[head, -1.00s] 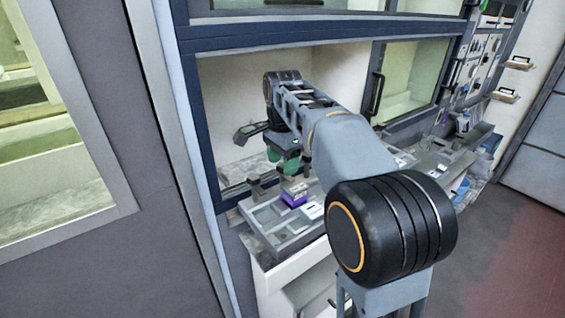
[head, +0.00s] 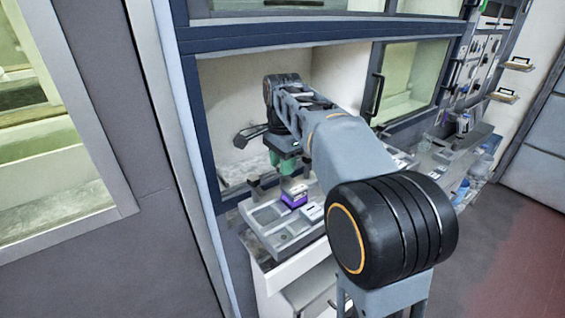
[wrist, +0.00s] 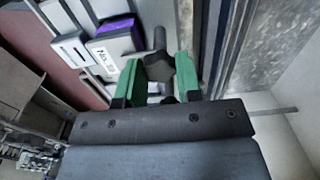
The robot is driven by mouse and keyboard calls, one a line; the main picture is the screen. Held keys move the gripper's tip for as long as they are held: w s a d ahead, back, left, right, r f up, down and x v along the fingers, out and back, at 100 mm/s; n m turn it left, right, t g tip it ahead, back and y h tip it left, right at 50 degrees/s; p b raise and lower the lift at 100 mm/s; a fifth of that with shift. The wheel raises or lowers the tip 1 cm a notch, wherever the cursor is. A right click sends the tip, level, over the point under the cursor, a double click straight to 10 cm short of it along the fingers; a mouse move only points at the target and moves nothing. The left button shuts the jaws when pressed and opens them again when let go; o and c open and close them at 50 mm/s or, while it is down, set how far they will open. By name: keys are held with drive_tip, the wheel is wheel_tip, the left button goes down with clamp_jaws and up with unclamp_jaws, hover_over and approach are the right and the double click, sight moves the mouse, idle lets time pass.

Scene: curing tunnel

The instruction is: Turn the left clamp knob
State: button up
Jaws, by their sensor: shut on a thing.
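In the wrist view, a dark lobed clamp knob (wrist: 159,67) sits between the two green fingers of my gripper (wrist: 162,64). The fingers are shut on it, one on each side. A dark rod shows just beyond the knob. Dark clamp parts (head: 256,187) show just left of the fingers.
A purple and white box (head: 294,198) stands close to the fingers, and also shows in the wrist view (wrist: 116,45). The hood's left frame post (head: 198,150) is near. More equipment crowds the bench to the right.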

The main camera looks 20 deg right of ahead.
drive_tip(key=n+p, duration=0.1)
drive_tip(key=n, duration=0.3)
drive_tip(key=shift+r+p, duration=0.1)
drive_tip(key=shift+p, duration=0.25)
drive_tip(key=n+p, duration=0.1)
drive_tip(key=n, duration=0.4)
drive_tip(key=n+p, duration=0.1)
drive_tip(key=n, duration=0.4)
drive_tip(key=shift+n+p, duration=0.45)
drive_tip(key=shift+n, duration=1.55)
drive_tip(key=o, duration=0.9)
drive_tip(key=shift+o, duration=0.2)
wheel_tip(320, 180, up, 14)
drive_tip(key=shift+f+p, duration=0.2)
drive_tip(key=shift+p, duration=0.1)
